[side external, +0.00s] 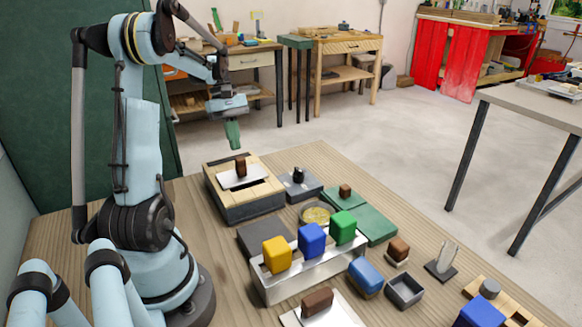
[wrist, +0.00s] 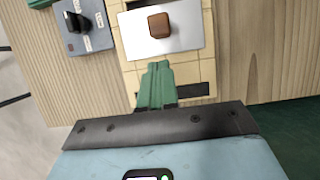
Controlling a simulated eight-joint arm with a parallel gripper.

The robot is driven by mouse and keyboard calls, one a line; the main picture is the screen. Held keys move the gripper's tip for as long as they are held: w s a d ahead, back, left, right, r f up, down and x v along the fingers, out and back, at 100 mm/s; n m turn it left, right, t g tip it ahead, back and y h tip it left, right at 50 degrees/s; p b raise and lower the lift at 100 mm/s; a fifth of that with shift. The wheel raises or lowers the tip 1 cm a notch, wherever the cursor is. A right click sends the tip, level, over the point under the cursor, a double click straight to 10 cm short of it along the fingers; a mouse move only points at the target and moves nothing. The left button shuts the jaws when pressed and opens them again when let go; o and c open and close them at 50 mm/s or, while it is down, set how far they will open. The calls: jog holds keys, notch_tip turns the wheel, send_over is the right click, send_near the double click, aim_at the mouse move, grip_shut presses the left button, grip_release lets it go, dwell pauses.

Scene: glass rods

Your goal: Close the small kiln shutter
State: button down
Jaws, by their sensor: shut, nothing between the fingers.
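The small kiln (side external: 247,207) is a low box with a pale tiled top, near the table's far edge. Its shutter is a light flat plate (side external: 258,178) with a brown knob (side external: 241,166) standing on it. In the wrist view the shutter (wrist: 193,32) lies across the tiled top (wrist: 127,77), with the knob (wrist: 159,25) near its middle. Dark slots show on both sides of the plate. My gripper (side external: 233,147), with green fingers, is shut and empty above the kiln. In the wrist view its fingertips (wrist: 158,66) appear beside the plate's near edge, apart from the knob.
A grey box with a black dial (side external: 299,184) stands right of the kiln. A clear rack with yellow, blue and green blocks (side external: 312,270) stands nearer the camera. Green plates (side external: 372,224) and several small items fill the right side. Bare wood (wrist: 262,50) lies beside the kiln.

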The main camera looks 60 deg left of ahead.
aim_at(243, 158)
jog(key=shift+d, duration=1.1)
jog(key=shift+d, duration=0.1)
jog(key=shift+d, duration=1.95)
jog(key=shift+a, duration=0.1)
